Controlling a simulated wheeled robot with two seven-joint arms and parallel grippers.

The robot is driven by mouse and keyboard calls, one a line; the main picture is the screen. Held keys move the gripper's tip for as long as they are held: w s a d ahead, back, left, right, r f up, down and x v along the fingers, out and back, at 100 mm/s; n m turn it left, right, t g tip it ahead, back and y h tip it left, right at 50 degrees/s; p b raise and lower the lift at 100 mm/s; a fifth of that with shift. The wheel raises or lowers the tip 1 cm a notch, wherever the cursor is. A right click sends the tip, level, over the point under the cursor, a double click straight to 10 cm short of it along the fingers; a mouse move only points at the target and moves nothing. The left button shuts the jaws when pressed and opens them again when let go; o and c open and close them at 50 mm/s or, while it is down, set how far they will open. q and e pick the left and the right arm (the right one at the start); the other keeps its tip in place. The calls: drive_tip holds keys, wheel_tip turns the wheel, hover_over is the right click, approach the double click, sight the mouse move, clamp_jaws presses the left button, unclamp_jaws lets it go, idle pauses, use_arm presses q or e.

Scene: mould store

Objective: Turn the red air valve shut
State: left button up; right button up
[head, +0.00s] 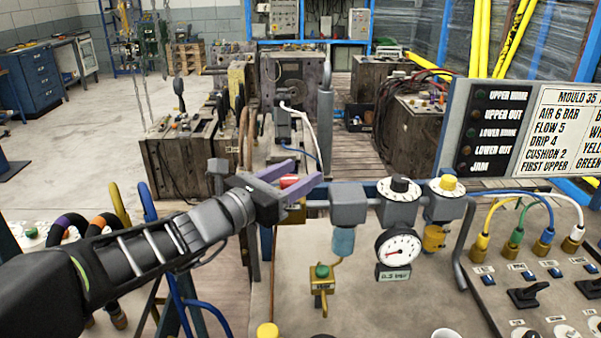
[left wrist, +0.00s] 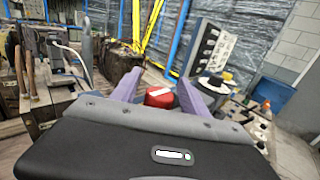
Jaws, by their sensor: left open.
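The red air valve (head: 292,181) sits on a brass body at the left end of the air unit in the head view. It has a white stripe on top. In the left wrist view the red valve knob (left wrist: 159,97) lies between the fingers. My left gripper (head: 294,178) is open, with one purple finger on either side of the knob; I cannot tell whether either finger touches it. The lower part of the valve is partly hidden by the near finger. My right gripper is not in view.
Right of the valve stand a black knob (head: 400,185), a yellow knob (head: 447,183) and a pressure gauge (head: 398,248). A brass drain fitting with a green button (head: 321,271) hangs below. A sign panel (head: 495,130) and coloured hoses stand at right.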

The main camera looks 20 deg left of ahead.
use_arm(q)
drive_tip(key=shift+w+d, duration=0.2)
drive_tip(key=shift+w, duration=0.35)
clamp_jaws()
